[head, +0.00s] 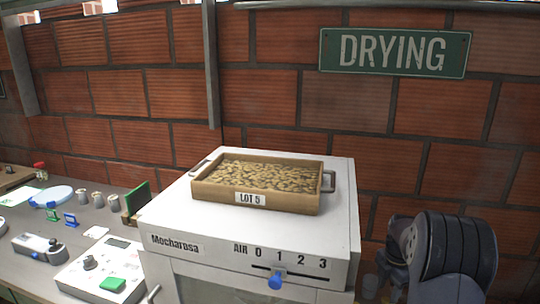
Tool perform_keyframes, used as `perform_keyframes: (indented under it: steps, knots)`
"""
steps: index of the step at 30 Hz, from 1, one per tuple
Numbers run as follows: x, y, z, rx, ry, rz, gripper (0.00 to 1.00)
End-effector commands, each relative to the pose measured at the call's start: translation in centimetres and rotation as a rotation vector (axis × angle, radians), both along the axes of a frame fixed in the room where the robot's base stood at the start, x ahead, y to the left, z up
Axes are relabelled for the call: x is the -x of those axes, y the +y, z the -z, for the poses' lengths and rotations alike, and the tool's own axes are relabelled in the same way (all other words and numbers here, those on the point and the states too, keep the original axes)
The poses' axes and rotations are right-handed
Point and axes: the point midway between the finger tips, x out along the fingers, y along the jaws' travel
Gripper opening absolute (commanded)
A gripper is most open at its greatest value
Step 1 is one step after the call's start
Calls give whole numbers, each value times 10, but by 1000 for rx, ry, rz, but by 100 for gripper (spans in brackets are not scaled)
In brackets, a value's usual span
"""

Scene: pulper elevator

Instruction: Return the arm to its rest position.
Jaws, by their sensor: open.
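My arm (452,258) shows as dark, rounded links at the lower right, beside the white Mocharosa dryer (170,213) and apart from it in the picture. My gripper's fingertips do not show; the end of the arm is out of view or hidden behind its links. A wooden tray (313,204) labelled LOT 5 sits flat on the dryer's top, filled with light brown beans (265,177). The dryer's blue AIR knob (275,281) stands at about the 1 mark.
A green DRYING sign (395,52) hangs on the brick wall (270,100) behind. A grey counter (35,268) on the left carries a white device with a green button (112,284), a scale-like device (38,246) and several small cups (98,200).

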Motion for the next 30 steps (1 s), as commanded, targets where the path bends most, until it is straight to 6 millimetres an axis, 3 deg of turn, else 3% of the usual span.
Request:
perform_keyframes:
  steps: [6, 30]
  knots:
    - [0, 0, 30, 0, 2, 0, 43]
    - [-1, 0, 24, 0, -2, -3, 43]
